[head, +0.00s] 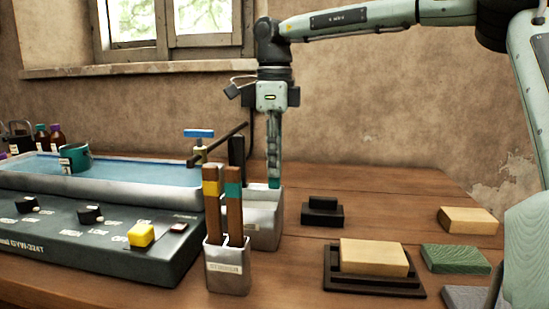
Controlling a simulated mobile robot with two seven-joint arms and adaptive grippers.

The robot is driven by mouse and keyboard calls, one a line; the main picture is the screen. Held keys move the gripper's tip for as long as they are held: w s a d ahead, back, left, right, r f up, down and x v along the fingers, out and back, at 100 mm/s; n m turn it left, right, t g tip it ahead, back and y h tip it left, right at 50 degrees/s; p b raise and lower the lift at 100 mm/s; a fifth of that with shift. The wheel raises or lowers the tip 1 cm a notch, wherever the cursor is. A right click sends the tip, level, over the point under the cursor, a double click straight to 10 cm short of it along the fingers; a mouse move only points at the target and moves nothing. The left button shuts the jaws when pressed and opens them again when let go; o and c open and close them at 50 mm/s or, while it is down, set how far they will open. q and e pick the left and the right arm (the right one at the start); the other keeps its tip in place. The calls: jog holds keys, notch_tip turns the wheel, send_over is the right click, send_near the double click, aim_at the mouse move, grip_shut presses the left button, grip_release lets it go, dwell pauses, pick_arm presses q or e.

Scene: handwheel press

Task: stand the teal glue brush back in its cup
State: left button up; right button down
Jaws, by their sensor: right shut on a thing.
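The teal-banded glue brush (233,205) stands upright in the small grey labelled cup (228,267), to the right of a yellow-banded brush (211,198). Its lower end is hidden inside the cup. My right gripper (274,182) points straight down behind and to the right of this cup, apart from the brush in the picture. Its fingers are closed, and a small teal patch shows at the tips, just at the top of a grey block-like holder (264,221). I cannot tell what the gripped thing is. My left gripper is out of view.
A dark control panel (95,240) and a water tray (130,172) with a teal mug (75,157) fill the left. A black upright (237,158) stands behind the brushes. Black and wooden blocks (373,256) and a green block (455,259) lie right.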

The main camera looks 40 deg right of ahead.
jog(key=shift+f, duration=0.25)
jog(key=c, duration=1.5)
grip_release()
jog(key=shift+r, duration=0.1)
notch_tip(320, 180, up, 12)
jog(key=shift+f, duration=0.1)
